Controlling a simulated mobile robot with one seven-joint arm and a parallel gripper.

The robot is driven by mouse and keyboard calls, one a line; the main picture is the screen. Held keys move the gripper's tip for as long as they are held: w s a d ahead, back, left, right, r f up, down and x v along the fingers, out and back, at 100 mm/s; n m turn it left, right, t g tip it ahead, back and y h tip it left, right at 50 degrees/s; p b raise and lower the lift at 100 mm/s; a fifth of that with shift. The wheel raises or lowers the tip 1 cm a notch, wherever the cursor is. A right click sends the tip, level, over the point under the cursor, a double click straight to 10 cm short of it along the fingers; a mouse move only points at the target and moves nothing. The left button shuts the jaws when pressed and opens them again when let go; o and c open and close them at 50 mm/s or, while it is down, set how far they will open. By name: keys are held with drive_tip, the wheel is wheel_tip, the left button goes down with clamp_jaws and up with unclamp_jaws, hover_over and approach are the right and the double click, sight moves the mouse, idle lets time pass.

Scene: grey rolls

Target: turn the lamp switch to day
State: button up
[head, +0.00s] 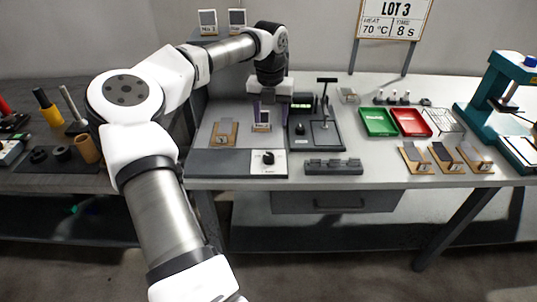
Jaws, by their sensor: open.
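A black knob (268,158) sits on the white plate at the right end of a long dark grey panel (218,162) at the table's front edge. It looks like the lamp switch. Its markings are too small to read, so I cannot tell which setting it points to. My gripper (270,112) points down behind the panel, its purple fingers apart. It is open, beyond the knob and not touching it. A small pale stand (262,122) shows between and below the fingers; I cannot tell whether they touch it.
Beside the gripper is a dark device (316,130) with a green display and an upright post. A dark slotted block (333,167) lies right of the knob. A wooden stand (224,131) is behind the panel. Green (378,122) and red (411,122) trays lie further right.

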sight(269, 156)
drive_tip(key=f+p, duration=0.1)
drive_tip(key=f, duration=0.3)
drive_tip(key=f+p, duration=0.1)
drive_tip(key=f, duration=0.4)
drive_tip(key=f+p, duration=0.1)
drive_tip(key=f, duration=0.4)
drive_tip(key=shift+a+p, duration=0.3)
drive_tip(key=c, duration=1)
